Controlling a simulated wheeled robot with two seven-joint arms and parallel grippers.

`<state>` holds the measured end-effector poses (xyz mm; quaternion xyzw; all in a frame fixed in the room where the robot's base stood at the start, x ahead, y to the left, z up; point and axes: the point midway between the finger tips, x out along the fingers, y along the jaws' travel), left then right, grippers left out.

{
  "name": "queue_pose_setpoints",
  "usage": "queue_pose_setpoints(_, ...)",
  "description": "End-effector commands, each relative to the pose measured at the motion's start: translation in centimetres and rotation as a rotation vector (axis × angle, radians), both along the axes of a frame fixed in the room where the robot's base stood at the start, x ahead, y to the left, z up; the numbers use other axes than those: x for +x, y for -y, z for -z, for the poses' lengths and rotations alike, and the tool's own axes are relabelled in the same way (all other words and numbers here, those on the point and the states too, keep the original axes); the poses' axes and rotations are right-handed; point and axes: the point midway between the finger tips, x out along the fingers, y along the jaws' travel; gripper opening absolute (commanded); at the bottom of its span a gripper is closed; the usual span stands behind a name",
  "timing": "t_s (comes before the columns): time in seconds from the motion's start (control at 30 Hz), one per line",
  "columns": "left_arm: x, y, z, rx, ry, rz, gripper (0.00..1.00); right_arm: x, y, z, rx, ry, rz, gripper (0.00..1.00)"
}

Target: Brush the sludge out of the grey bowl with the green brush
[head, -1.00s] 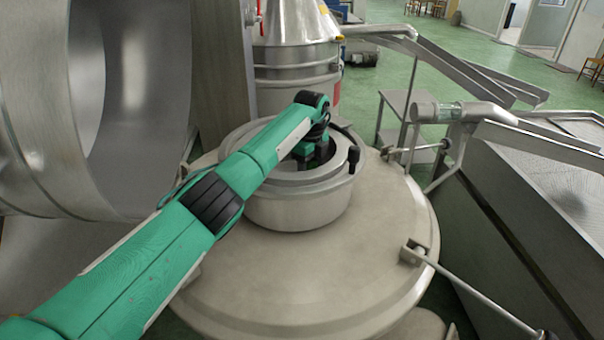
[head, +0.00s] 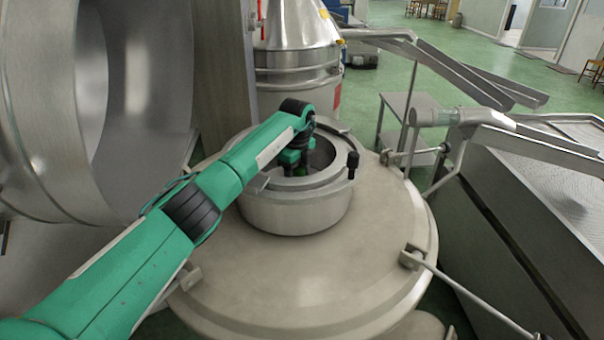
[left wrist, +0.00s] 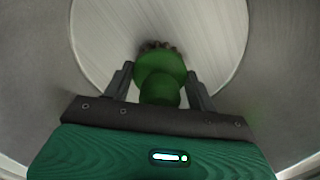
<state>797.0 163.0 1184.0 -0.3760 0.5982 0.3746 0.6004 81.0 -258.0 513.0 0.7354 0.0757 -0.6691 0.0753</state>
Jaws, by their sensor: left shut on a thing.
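The grey bowl (head: 294,215) is a round metal vessel with a thick rim, on top of a wide pale domed lid. My left gripper (head: 298,168) reaches down inside the bowl, near its left-hand side. It is shut on the green brush (left wrist: 161,72), which shows upright between the two fingers in the left wrist view. The brush's dark bristles (left wrist: 156,46) point at the bowl's floor; I cannot tell if they touch it. The floor that shows is bare streaked metal, and I make out no sludge on it. The area under the brush is hidden. My right gripper is not in view.
A dark clamp knob (head: 352,165) stands up at the bowl's right rim. A large open steel drum (head: 40,130) is close on the left. A metal cone vessel (head: 296,60) stands behind. Metal chutes (head: 470,85) and a rod (head: 470,290) are on the right.

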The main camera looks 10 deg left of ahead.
Motion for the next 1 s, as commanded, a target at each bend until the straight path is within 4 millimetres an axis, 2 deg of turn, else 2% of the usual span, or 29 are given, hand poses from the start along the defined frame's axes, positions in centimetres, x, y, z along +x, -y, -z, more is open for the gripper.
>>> queue_pose_setpoints(0.03, -0.3, -0.8, 0.4, 0.007, -0.009, -0.005, 0.36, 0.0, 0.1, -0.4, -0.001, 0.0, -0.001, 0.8)
queue_pose_setpoints(0.23, -0.8, -2.5, 0.3, 0.007, -0.009, -0.005, 0.36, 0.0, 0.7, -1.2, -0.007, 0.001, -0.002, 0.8)
queue_pose_setpoints(0.47, -1.0, -3.2, 0.3, 0.004, -0.009, -0.004, 0.36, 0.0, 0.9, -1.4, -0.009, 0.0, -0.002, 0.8)
queue_pose_setpoints(0.83, -1.8, -6.0, 0.0, 0.005, -0.008, -0.005, 0.36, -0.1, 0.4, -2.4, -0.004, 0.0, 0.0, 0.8)
queue_pose_setpoints(1.0, -1.6, -6.5, 0.0, 0.006, -0.006, -0.007, 0.36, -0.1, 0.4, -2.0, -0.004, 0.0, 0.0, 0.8)
